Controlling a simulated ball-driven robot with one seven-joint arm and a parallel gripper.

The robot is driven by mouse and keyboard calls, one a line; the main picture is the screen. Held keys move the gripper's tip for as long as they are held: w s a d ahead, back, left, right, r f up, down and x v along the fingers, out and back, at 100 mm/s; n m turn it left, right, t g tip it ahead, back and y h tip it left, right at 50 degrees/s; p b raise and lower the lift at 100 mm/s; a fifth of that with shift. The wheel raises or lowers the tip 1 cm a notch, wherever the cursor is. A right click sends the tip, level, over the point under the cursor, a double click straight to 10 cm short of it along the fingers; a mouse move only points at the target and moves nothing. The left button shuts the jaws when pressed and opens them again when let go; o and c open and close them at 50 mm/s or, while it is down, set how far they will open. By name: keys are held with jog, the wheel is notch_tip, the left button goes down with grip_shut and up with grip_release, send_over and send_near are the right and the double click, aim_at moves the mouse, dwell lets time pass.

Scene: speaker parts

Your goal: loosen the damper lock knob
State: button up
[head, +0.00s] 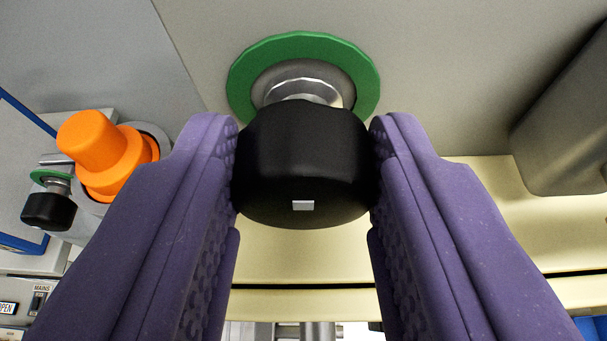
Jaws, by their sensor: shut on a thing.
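A black round knob (300,165) with a small white mark on its face stands in the middle of the head view. It sits on a silver shaft in front of a green ring (368,85) on a grey panel. My gripper (304,160) has two purple fingers, one on each side of the knob. Both touch its sides, so the gripper is shut on it. A second, smaller black knob (47,211) with a green ring is at the left. Which of the two the task calls the damper lock knob is not labelled in view; mine is around the central one.
An orange stepped knob or cap (100,150) sticks out at the left, near my left finger. A grey block (565,120) juts out at the right. A cream surface (300,258) lies below the panel. A "MAINS" switch (38,302) shows at the lower left.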

jog(key=shift+a, duration=0.1)
jog(key=n+h, duration=0.1)
jog(key=n+b, duration=0.1)
jog(key=shift+a+f+n+h, duration=0.1)
jog(key=shift+a+n+h, duration=0.1)
jog(key=shift+n+h, duration=0.15)
jog(key=n+h, duration=0.1)
jog(key=n, duration=0.1)
jog(key=n+h+b, duration=0.1)
jog(key=shift+a+f+n+h, duration=0.15)
jog(key=shift+n+h, duration=0.2)
jog(key=n+h+b, duration=0.1)
jog(key=n, duration=0.2)
jog(key=shift+a+f+h, duration=0.1)
jog(key=shift+f+h, duration=0.05)
jog(key=shift+h, duration=0.25)
jog(key=shift+f+n+t+h+b, duration=0.1)
jog(key=shift+n+t+h+b, duration=0.3)
jog(key=shift+n, duration=0.65)
jog(key=shift+n+t+h+b, duration=0.2)
jog(key=shift+n+t+b, duration=0.3)
jog(key=shift+n, duration=0.55)
